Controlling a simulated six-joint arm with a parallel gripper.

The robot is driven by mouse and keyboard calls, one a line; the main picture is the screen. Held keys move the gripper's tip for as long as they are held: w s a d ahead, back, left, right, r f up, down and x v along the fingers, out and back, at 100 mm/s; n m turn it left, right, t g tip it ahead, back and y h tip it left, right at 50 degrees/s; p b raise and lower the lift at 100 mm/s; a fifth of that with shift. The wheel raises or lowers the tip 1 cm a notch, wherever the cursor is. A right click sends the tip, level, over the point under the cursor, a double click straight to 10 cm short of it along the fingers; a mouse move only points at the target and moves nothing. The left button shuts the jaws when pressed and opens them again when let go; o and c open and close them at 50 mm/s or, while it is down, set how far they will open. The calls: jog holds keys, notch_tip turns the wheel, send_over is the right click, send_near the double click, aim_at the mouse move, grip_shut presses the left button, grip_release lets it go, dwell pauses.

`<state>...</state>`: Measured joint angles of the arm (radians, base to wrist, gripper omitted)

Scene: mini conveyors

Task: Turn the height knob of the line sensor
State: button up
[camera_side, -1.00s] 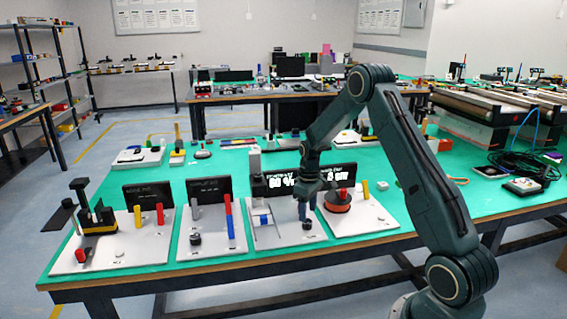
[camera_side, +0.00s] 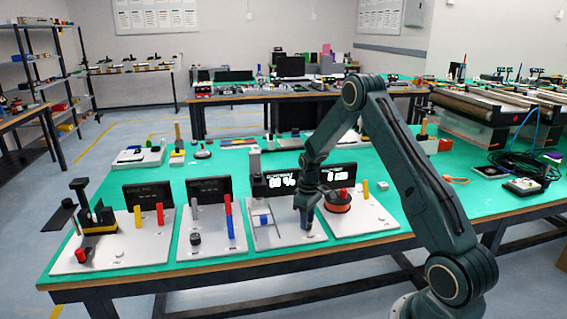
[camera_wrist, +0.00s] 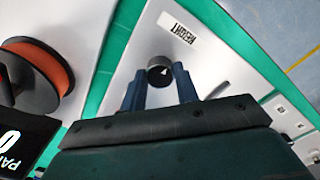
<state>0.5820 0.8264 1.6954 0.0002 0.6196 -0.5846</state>
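The line sensor's white board (camera_side: 272,239) is third from the left in the front row, with a grey post and a small blue part (camera_side: 262,219) on it. Its dark height knob (camera_wrist: 160,70) has a white pointer and lies beside the printed word HEIGHT (camera_wrist: 178,29) in the wrist view. My gripper (camera_wrist: 160,77) is lowered over the knob, one blue-grey fingertip on each side. The fingers are apart, and whether they touch the knob is unclear. In the side view my gripper (camera_side: 304,228) hides the knob. The sensor's display (camera_side: 280,183) reads a percentage, seemingly 80 %.
To the left are a board with red and blue posts (camera_side: 229,221) and one with a black-and-yellow device (camera_side: 97,220).

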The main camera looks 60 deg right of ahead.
jog(key=shift+m, duration=0.5)
jog(key=shift+m, duration=2.4)
jog(key=o, duration=1)
jog(key=shift+c, duration=0.2)
jog(key=shift+r, duration=0.2)
notch_tip(320, 180, up, 14)
jog(key=shift+f, duration=0.25)
